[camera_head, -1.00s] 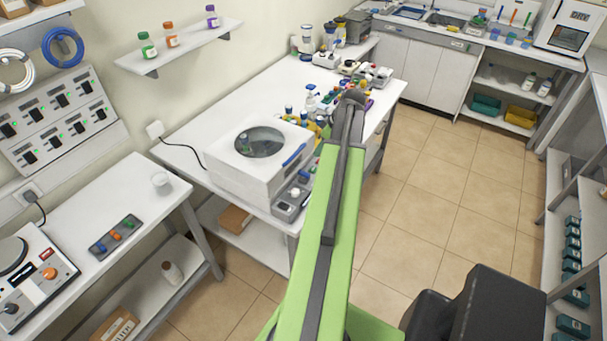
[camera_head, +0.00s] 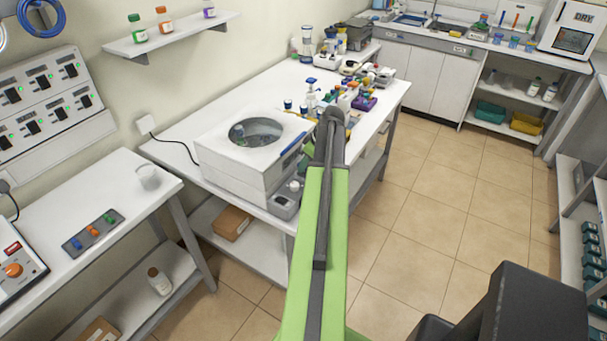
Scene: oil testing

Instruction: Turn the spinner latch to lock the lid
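The spinner (camera_head: 235,165) is a white box on the white bench left of my arm. A round window or opening (camera_head: 256,132) is in its top; I cannot tell whether the lid is fully down. A blue bar, which looks like the latch (camera_head: 293,150), lies along the upper right edge of the box. A small grey unit with a knob (camera_head: 285,203) sits at its front right corner. My green arm reaches up the middle of the picture, and its dark end stands just right of the spinner. My gripper is not visible, hidden beyond or below the arm.
Bottles and coloured tubes (camera_head: 345,100) crowd the bench behind the spinner. A cable runs from it to a wall socket (camera_head: 146,124). A side bench (camera_head: 120,190) holds a coloured button strip (camera_head: 93,230). The tiled floor (camera_head: 440,200) on the right is open.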

